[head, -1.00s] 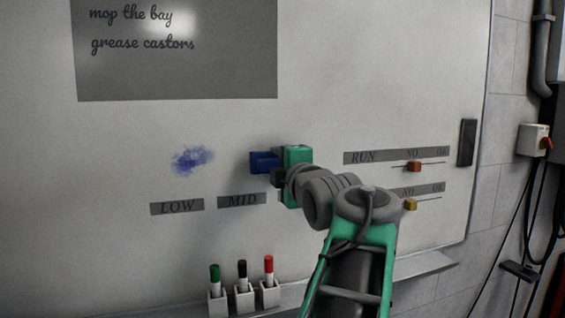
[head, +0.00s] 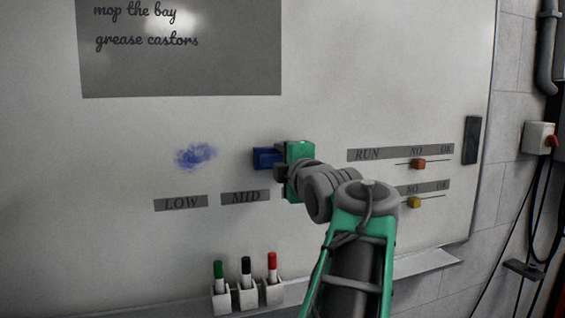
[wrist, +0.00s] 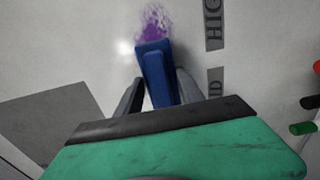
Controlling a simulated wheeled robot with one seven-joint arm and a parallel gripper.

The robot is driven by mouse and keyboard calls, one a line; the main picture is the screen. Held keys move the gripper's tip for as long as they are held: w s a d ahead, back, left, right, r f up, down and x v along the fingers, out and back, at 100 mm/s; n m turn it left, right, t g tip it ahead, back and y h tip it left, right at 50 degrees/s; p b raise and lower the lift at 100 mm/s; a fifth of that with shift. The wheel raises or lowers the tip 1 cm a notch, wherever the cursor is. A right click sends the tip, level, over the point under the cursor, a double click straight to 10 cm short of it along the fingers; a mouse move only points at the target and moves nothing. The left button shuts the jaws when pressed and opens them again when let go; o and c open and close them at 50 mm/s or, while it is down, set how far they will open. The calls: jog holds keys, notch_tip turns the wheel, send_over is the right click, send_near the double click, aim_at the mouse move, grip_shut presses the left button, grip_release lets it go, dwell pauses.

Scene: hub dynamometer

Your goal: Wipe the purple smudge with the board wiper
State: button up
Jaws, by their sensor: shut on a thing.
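My gripper (head: 281,163) is shut on the blue board wiper (head: 266,158). In the wrist view the wiper (wrist: 157,75) stands out between the two dark fingers (wrist: 158,92). The purple smudge (wrist: 154,19) lies just beyond the wiper's far end in the wrist view, beside a label whose visible letters read HIG. It is hidden behind my gripper and arm in the head view. I cannot tell whether the wiper touches the board.
A blue smudge (head: 196,155) is on the whiteboard (head: 130,240), above the LOW label (head: 181,203). The MID label (head: 245,197) is below the wiper. Markers in holders (head: 247,296) stand below. Two sliders (head: 418,164) and a dark block (head: 471,140) are at right.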

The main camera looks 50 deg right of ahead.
jog(key=shift+w+d, duration=0.2)
jog(key=shift+w, duration=0.2)
jog(key=shift+s+d+b, duration=0.2)
jog(key=shift+s+d, duration=0.3)
jog(key=shift+d, duration=0.3)
jog(key=shift+s+d+b, duration=0.15)
jog(key=shift+s+d, duration=0.3)
jog(key=shift+d, duration=0.3)
jog(key=shift+s+d+f, duration=0.1)
jog(key=shift+s+d, duration=0.45)
jog(key=shift+d, duration=0.5)
jog(key=shift+s+d+r, duration=0.1)
jog(key=shift+s+d, duration=0.4)
jog(key=shift+d, duration=0.5)
jog(key=shift+s+d+f, duration=0.1)
jog(key=shift+s+d, duration=0.45)
jog(key=shift+d, duration=0.5)
jog(key=shift+b, duration=0.5)
jog(key=shift+w+a, duration=0.1)
